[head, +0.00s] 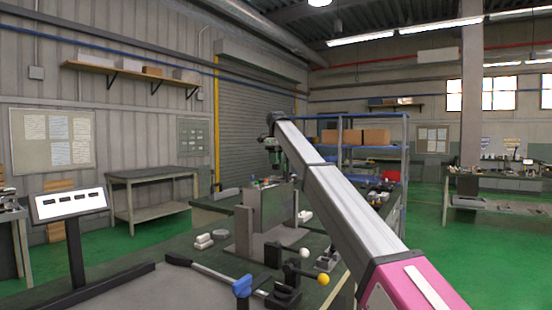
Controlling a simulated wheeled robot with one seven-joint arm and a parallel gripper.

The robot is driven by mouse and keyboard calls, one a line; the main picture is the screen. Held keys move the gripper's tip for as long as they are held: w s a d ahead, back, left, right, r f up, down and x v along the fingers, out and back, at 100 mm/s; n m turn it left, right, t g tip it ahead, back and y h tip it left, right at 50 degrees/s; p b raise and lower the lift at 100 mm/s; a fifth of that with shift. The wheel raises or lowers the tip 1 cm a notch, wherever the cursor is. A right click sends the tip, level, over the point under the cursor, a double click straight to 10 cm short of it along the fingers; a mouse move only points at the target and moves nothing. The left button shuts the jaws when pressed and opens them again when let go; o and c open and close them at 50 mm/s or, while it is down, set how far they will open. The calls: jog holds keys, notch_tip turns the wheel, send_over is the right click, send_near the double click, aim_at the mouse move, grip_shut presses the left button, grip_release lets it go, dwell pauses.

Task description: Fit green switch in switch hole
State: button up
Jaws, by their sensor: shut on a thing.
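My arm reaches from the lower right to the middle of the head view. My gripper (270,143) is small and dark at its far end, above a grey metal housing (262,208) on the workbench. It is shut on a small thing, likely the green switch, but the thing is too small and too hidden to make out. Small coloured parts (265,183) show at the top of the housing. The switch hole cannot be made out. I cannot tell whether the held thing touches the housing.
A labelled sign (70,203) stands at left. More small parts lie right of the arm.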

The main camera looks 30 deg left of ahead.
aim_at(276, 169)
jog(key=shift+f, duration=2.15)
jog(key=shift+f, duration=1.65)
jog(key=o, duration=1)
jog(key=shift+c, duration=0.2)
notch_tip(276, 169, up, 11)
jog(key=shift+f, duration=0.15)
jog(key=shift+s, duration=0.1)
